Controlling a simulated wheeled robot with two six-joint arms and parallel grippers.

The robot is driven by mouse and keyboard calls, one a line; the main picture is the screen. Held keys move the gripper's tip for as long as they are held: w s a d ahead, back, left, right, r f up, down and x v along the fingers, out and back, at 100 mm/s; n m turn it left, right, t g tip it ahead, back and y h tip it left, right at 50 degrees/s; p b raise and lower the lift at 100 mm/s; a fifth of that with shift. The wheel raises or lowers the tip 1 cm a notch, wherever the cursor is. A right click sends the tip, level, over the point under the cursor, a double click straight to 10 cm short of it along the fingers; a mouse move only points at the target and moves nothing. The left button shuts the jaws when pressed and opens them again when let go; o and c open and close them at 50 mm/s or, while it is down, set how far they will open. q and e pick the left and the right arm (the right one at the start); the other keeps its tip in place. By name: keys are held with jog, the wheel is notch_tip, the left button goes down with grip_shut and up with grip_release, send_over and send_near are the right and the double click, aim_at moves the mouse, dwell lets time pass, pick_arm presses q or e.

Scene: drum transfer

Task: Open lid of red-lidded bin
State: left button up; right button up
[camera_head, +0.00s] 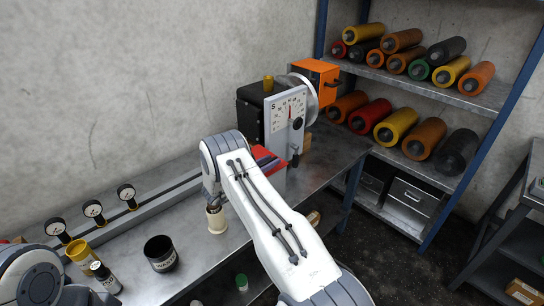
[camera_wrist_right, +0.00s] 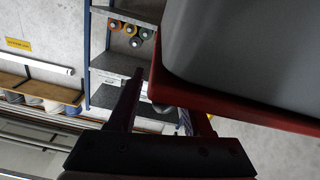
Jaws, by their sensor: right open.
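The red-lidded bin (camera_head: 268,160) stands on the metal bench at the foot of the grey machine. My right forearm hides much of it in the head view. In the right wrist view, the red rim (camera_wrist_right: 240,115) and a large grey surface (camera_wrist_right: 250,50) fill the upper right, very close to the camera. My right gripper (camera_wrist_right: 162,92) is open, with its two dark fingers apart and the corner of the red rim near them. I cannot tell whether they touch it. Only a joint of my left arm shows at the lower left; its gripper is out of view.
A grey machine (camera_head: 287,115) with a dial stands behind the bin. A dark cup (camera_head: 160,253), a pale cup (camera_head: 216,220), a yellow cup (camera_head: 79,252) and several gauges are on the bench. A shelf (camera_head: 440,85) of coloured rollers stands at the right.

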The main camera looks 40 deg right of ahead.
jog(key=shift+d, duration=0.75)
grip_shut()
jog(key=shift+w+a, duration=0.1)
dwell(0.8)
